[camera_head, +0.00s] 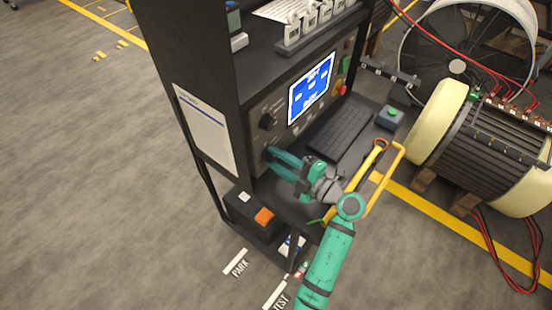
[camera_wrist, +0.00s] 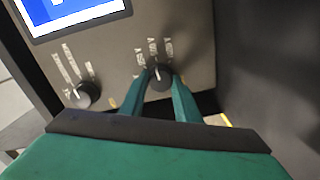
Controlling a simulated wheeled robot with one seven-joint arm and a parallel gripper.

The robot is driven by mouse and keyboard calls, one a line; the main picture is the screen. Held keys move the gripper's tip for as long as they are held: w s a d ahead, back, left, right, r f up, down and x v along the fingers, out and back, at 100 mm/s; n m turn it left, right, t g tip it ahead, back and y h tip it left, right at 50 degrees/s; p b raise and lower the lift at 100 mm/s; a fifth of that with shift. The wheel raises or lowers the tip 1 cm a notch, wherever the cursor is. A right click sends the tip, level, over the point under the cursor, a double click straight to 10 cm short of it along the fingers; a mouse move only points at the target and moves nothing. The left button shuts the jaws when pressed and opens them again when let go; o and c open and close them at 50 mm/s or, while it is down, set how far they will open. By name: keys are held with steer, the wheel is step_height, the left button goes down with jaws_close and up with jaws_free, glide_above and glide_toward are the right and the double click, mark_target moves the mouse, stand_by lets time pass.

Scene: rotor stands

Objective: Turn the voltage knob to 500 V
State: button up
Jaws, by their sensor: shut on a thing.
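My gripper (camera_wrist: 158,88) is shut on a black knob (camera_wrist: 159,74) at the lower part of the console panel in the wrist view. The knob has a white pointer line, and small white labels sit around it. The labels are too blurred to read. A second black knob (camera_wrist: 85,94) with its own labels sits to the left in the wrist view, and I see it on the panel in the head view (camera_head: 267,121). In the head view my green gripper (camera_head: 266,157) reaches the panel's lower left, and its fingers hide most of the held knob.
A lit blue screen (camera_head: 311,88) is above a keyboard (camera_head: 341,132) on the console shelf. A large motor (camera_head: 484,140) stands at the right. Open floor (camera_head: 90,180) lies to the left.

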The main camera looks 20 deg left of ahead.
steer(key=shift+m, duration=0.6)
steer(key=o, duration=1)
steer(key=shift+o, duration=0.2)
steer(key=v, duration=1)
steer(key=shift+s+d, duration=0.15)
steer(key=shift+d, duration=0.25)
